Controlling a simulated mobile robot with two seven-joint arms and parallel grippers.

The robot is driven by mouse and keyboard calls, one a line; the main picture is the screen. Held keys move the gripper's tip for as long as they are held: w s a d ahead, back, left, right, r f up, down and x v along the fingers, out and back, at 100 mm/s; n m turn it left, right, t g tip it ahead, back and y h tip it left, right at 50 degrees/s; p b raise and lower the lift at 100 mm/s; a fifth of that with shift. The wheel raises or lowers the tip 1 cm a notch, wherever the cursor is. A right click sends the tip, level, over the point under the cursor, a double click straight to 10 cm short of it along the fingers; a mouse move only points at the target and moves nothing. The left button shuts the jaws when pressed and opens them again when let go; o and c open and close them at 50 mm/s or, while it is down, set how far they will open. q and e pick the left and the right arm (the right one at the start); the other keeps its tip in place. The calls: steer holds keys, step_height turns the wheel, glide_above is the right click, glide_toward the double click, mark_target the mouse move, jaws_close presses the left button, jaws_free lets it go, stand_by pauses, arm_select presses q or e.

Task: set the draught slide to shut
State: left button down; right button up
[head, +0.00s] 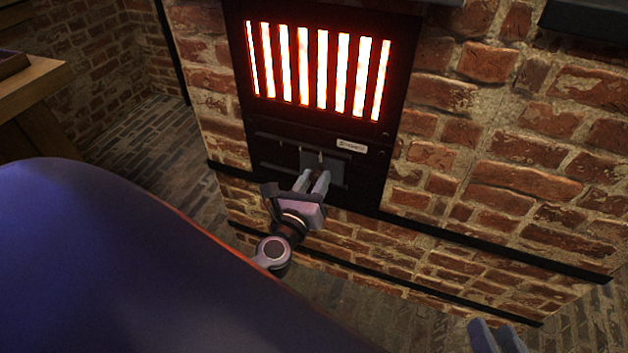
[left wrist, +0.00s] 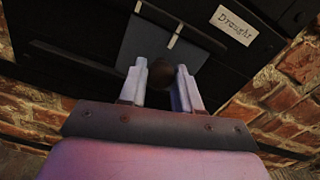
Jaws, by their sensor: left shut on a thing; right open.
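The draught slide (head: 336,166) is a dark grey plate on the black stove front, below the glowing grate. In the left wrist view the slide (left wrist: 146,42) has a round dark knob (left wrist: 178,76). My left gripper (head: 312,180) is shut on this knob, with one finger on each side; its fingers also show in the left wrist view (left wrist: 162,70). A pale label (left wrist: 232,25) reading "Draught" is to the right of the slide. Pale upright marks show above the knob and to its upper left. My right gripper (head: 496,338) is at the bottom right edge, partly cut off, open and away from the stove.
The glowing barred grate (head: 318,72) is right above the slide. A brick wall (head: 520,160) surrounds the stove, with a dark rail (head: 480,246) along its lower part. A wooden table (head: 35,85) stands at the far left. Open brick floor lies between table and stove.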

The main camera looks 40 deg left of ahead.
arm_select(q)
steer(key=shift+w+d, duration=0.1)
steer(key=shift+d, duration=0.15)
arm_select(e)
steer(key=shift+d, duration=0.15)
arm_select(q)
steer(key=c, duration=0.8)
jaws_free()
steer(key=shift+d, duration=0.1)
arm_select(e)
steer(key=shift+s, duration=0.1)
